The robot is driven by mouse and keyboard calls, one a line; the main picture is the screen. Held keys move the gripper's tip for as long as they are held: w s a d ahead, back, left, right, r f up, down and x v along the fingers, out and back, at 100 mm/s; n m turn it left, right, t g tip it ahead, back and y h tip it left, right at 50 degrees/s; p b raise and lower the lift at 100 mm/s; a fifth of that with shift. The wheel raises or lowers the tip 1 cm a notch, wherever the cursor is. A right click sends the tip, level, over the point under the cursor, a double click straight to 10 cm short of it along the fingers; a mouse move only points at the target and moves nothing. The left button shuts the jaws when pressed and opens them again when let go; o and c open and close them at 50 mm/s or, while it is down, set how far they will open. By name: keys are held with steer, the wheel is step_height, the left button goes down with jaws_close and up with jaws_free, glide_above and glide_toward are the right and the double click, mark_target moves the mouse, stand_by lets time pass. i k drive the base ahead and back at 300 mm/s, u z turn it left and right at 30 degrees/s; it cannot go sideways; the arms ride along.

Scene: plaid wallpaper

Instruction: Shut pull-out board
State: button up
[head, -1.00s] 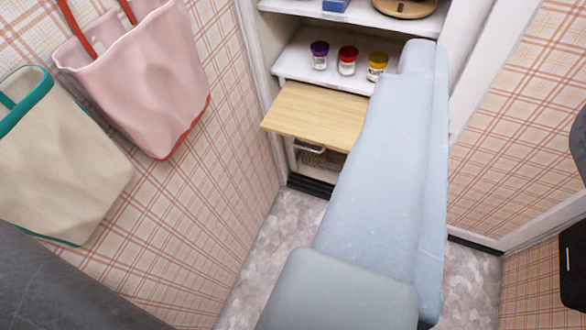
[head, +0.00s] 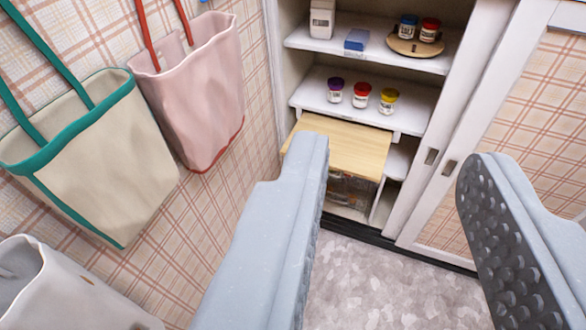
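The pull-out board (head: 345,145) is a light wooden slab in the cupboard at the upper middle. It sticks out below the shelf with the small jars, over a lower compartment. My gripper (head: 395,155) is open, its two grey fingers spread wide with nothing between them. The left finger's tip overlaps the front left part of the board in the picture and hides some of it. I cannot tell whether it touches. The right finger is well to the right, in front of the sliding door.
Three jars (head: 361,94) stand on the shelf above the board. A round wooden stand (head: 416,48) with two jars is higher up. Bags (head: 95,160) hang on the left wall. A sliding door (head: 460,130) stands at the right. The grey floor (head: 375,285) is clear.

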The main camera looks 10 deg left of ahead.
mark_target(358, 149)
steer(key=u, duration=0.15)
steer(key=i, duration=1)
steer(key=z, duration=0.05)
